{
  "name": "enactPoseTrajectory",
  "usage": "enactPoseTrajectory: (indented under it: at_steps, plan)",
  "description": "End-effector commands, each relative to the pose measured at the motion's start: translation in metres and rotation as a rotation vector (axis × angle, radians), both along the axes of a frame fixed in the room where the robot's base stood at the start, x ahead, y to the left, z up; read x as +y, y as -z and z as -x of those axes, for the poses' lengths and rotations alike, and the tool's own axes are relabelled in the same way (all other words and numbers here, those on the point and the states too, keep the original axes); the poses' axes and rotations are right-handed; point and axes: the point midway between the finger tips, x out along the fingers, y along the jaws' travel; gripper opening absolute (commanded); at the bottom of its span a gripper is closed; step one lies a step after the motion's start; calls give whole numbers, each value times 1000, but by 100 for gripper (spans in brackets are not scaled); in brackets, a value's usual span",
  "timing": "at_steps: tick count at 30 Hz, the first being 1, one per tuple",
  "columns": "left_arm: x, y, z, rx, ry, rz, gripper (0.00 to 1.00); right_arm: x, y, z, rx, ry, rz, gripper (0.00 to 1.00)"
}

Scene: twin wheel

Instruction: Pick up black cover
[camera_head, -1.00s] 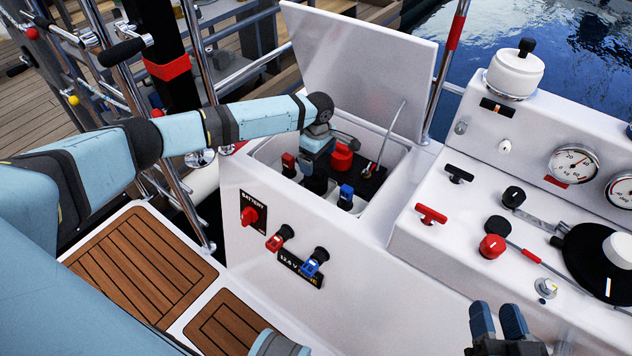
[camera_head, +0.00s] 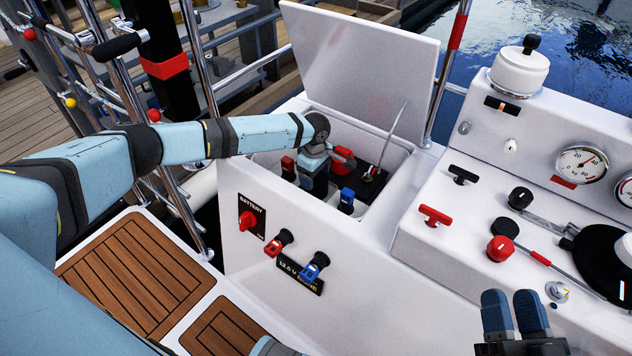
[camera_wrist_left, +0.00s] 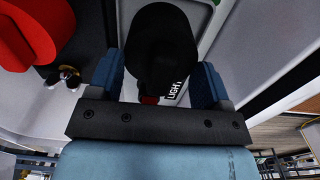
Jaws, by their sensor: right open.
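A rounded black cover (camera_wrist_left: 160,38) is between the two blue fingers of my left gripper (camera_wrist_left: 158,82) in the left wrist view. The fingers stand apart on either side of it; whether they press on it I cannot tell. A label reading "LIGHT" shows beside it. In the head view my left gripper (camera_head: 314,182) reaches down into the open white compartment (camera_head: 258,176), and the cover cannot be made out there. My right gripper (camera_head: 514,312) is open and empty at the lower right, above the white console.
The raised white lid (camera_head: 360,65) stands behind the compartment. Red (camera_head: 288,165) and blue (camera_head: 347,196) parts and a red knob (camera_head: 342,160) sit close around my left gripper. The console (camera_head: 450,255) carries several knobs and gauges.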

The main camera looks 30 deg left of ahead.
Motion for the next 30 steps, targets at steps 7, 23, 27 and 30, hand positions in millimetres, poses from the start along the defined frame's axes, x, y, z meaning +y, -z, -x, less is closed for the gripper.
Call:
enactPoseTrajectory:
  at_steps: [7, 23, 27, 30]
  plan:
    - [0, 0, 0, 0, 0, 0, 49, 0, 0, 0, 1, 0, 0, 43]
    - [0, -72, 0, -3, 0, 1, 49, -14, 39, -3, 193, 50, 124, 43]
    - [0, -111, 0, -2, 0, 1, 49, -24, 62, -1, 301, 70, 192, 43]
    - [0, -138, -1, -3, 0, 1, 49, -31, 78, 3, 370, 83, 238, 43]
